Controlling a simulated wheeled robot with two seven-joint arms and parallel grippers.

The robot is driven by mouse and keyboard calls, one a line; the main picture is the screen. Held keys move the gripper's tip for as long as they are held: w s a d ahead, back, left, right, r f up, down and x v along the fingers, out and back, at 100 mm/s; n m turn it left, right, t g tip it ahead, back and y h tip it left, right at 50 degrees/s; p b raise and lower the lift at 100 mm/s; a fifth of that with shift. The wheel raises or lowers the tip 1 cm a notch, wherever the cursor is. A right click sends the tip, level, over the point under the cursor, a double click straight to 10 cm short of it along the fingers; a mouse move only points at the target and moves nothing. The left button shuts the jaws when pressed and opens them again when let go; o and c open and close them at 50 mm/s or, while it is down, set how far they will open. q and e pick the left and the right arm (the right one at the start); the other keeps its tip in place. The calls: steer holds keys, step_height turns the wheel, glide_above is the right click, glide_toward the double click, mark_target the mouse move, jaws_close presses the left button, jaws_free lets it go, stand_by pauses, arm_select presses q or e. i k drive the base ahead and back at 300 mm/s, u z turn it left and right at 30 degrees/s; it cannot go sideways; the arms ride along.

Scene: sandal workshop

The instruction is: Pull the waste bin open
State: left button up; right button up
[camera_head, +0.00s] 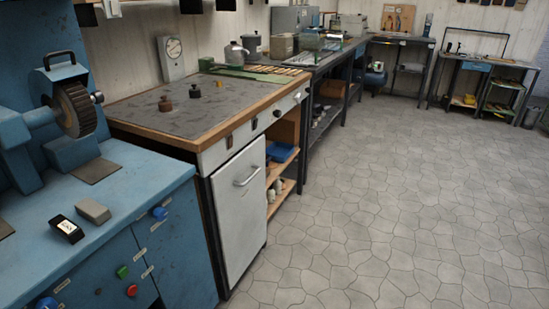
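A white front panel (238,222) with a bar handle (246,176) is set under the near end of the wooden-edged workbench, right of the blue machine. It looks like the waste bin front. It stands upright and appears closed, roughly in line with the bench front. Its inside is hidden. Neither of my grippers is in view, and nothing touches the handle.
The blue machine cabinet (180,245) with a grinding wheel (76,108) stands close on the left. The workbench (150,112) has open shelves (282,165) right of the panel. The stone-patterned floor (390,200) is clear. More benches line the back.

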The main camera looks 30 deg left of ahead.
mark_target(238, 188)
steer(key=i, duration=3)
steer(key=u, duration=3.65)
